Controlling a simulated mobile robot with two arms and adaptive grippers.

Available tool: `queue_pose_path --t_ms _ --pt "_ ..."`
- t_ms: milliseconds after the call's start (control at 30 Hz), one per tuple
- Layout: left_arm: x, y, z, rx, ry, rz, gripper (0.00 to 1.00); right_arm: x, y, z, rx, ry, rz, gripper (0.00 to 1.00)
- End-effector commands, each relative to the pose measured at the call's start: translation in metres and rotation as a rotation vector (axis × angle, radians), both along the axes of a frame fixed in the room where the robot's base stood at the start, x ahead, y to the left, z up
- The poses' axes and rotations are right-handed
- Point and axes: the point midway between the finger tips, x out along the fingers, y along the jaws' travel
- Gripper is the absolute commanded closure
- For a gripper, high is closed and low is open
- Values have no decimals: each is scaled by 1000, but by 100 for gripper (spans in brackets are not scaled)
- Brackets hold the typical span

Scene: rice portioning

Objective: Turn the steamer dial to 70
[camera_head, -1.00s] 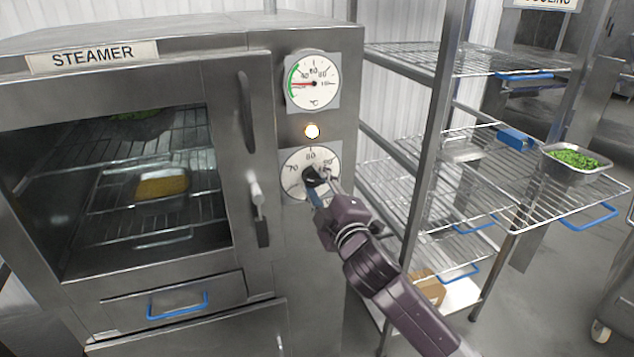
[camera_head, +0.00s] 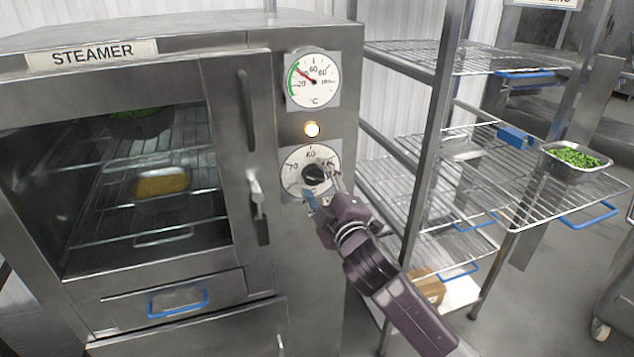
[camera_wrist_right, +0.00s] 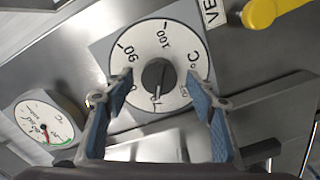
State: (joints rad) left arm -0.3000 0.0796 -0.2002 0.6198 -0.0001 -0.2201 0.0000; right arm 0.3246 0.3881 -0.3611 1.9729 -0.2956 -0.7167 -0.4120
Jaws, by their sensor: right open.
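The steamer dial is a round white scale (camera_head: 297,155) with a black knob (camera_head: 313,174) on the front panel of the steamer (camera_head: 345,60). In the right wrist view the knob (camera_wrist_right: 157,75) stands in the middle of the scale; I cannot surely read where it points. My right gripper (camera_head: 322,194) is at the dial's lower right. In the right wrist view the gripper (camera_wrist_right: 155,95) is open, its blue-padded fingers apart on both sides of the knob, with visible gaps to it. My left gripper is not in view.
A temperature gauge (camera_head: 312,80) and a lit lamp (camera_head: 312,129) sit above the dial. The steamer door handle (camera_head: 257,195) is left of the dial. Pans stand behind the steamer window. A wire rack (camera_head: 440,150) with a pan of green food (camera_head: 575,160) is to the right.

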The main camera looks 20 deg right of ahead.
Motion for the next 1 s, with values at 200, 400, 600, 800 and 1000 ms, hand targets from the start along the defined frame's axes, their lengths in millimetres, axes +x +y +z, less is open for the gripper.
queue_pose_path --t_ms 200,400,600,800,1000 --pt "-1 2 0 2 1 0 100 -8 -1 0 0 0 0 49" --pt "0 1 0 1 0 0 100 -41 -1 -1 -1 1 0 49" --pt "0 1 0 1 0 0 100 -81 -3 -1 0 2 0 49" --pt "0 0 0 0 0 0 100 -109 -4 -1 0 2 1 49" --pt "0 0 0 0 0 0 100 -120 -4 0 0 0 -1 49"
